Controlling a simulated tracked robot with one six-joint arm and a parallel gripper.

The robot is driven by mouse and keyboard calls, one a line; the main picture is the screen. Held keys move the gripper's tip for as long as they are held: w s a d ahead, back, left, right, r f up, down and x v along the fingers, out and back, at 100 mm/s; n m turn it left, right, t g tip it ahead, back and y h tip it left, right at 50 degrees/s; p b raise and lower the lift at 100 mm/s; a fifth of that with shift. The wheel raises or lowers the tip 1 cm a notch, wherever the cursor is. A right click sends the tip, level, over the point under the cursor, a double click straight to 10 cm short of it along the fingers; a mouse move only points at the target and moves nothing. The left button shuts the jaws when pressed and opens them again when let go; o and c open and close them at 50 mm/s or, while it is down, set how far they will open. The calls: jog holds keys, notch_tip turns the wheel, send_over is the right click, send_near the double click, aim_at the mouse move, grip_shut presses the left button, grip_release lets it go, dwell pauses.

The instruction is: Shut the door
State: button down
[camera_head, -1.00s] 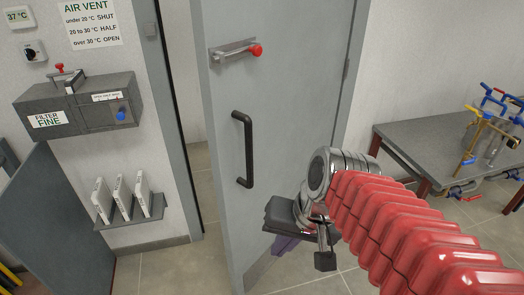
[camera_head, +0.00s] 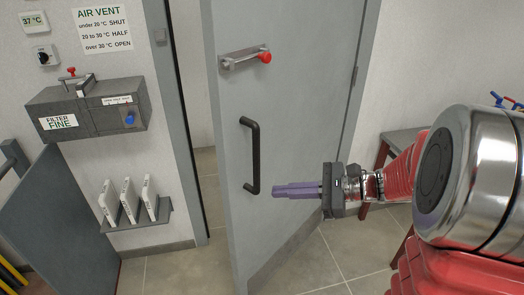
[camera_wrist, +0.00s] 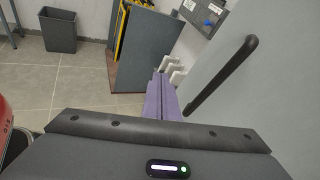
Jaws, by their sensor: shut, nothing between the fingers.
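The grey door (camera_head: 290,130) stands partly open, with a gap between its free left edge and the grey frame (camera_head: 178,120). A black vertical pull handle (camera_head: 254,155) is on its face, and a metal lever with a red knob (camera_head: 245,58) is above. My gripper (camera_head: 274,190) is shut and empty, its purple fingers pointing left at the height of the handle's lower end, just right of it in the head view. In the wrist view the purple fingers (camera_wrist: 160,98) lie left of the black handle (camera_wrist: 222,75). Whether they touch the door cannot be told.
Left of the frame are a grey filter box (camera_head: 88,108), a shelf with white cartridges (camera_head: 130,203) and a dark panel (camera_head: 60,220). A table (camera_head: 400,145) stands at the right behind my arm. A bin (camera_wrist: 58,30) stands at far left in the wrist view.

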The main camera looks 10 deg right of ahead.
aim_at(259, 153)
jog(key=w+d+m+t, duration=0.5)
jog(key=d+m, duration=0.1)
jog(key=d, duration=0.4)
jog(key=shift+t, duration=0.4)
jog(key=x, duration=1.4)
jog(key=shift+a, duration=0.15)
jog(key=shift+w, duration=0.1)
